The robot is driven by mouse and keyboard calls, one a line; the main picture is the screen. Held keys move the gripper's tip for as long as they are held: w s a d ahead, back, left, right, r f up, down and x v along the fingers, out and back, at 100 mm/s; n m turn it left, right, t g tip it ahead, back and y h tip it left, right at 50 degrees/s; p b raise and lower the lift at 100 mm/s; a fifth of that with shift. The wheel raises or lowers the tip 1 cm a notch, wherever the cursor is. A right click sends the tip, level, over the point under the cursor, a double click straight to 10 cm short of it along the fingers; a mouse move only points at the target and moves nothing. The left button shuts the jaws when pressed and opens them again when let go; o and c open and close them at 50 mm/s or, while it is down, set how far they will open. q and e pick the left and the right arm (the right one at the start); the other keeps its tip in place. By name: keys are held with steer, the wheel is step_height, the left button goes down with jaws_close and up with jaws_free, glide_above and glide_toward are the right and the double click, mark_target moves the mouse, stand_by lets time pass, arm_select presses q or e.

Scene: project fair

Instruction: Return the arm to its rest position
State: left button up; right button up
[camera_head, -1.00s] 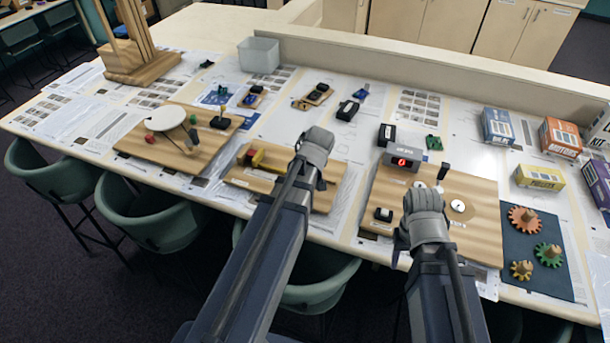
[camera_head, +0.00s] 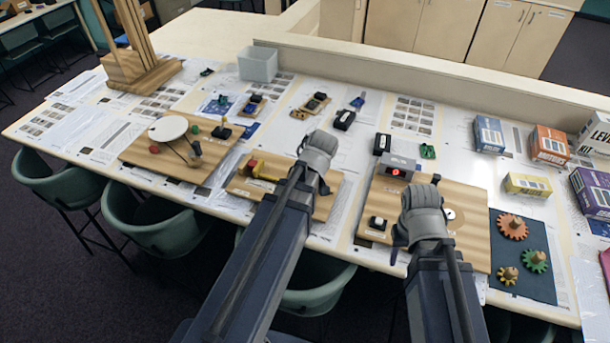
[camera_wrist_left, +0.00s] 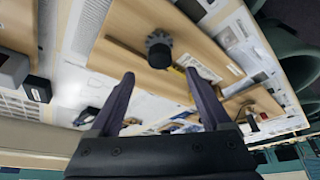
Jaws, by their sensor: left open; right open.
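Both my arms reach forward over the long table (camera_head: 92,148). My left gripper (camera_head: 323,184) is above the right end of the middle wooden board (camera_head: 240,185), its fingers mostly hidden behind the wrist in the head view. In the left wrist view its two dark fingers stand apart with nothing held between them (camera_wrist_left: 165,88). My right gripper (camera_head: 400,238) is at the front of the right wooden board (camera_head: 475,235). A dark finger shows at its left side; the other is hidden. It is open, and no held object shows.
Teal chairs (camera_head: 160,225) stand along the front edge. A long low wall (camera_head: 450,85) runs behind.

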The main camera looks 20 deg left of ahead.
arm_select(q)
steer(key=shift+s+d+r, duration=0.15)
steer(key=shift+r, duration=0.25)
arm_select(e)
steer(key=shift+r, duration=0.45)
arm_select(q)
steer(key=s+d+f+m+g+h+b, duration=0.1)
steer(key=s+d+f+m+b, duration=0.1)
steer(key=s+d+m, duration=0.4)
steer(key=s+d+f+m+g+h+b, duration=0.1)
steer(key=s+d+f+m, duration=0.3)
steer(key=d, duration=0.9)
steer(key=s+m+g+b, duration=0.1)
steer(key=s+m, duration=0.1)
steer(key=m, duration=0.1)
steer(key=shift+s+d, duration=0.15)
steer(key=shift+s, duration=0.25)
arm_select(e)
step_height(320, 180, down, 5)
steer(key=shift+r, duration=0.2)
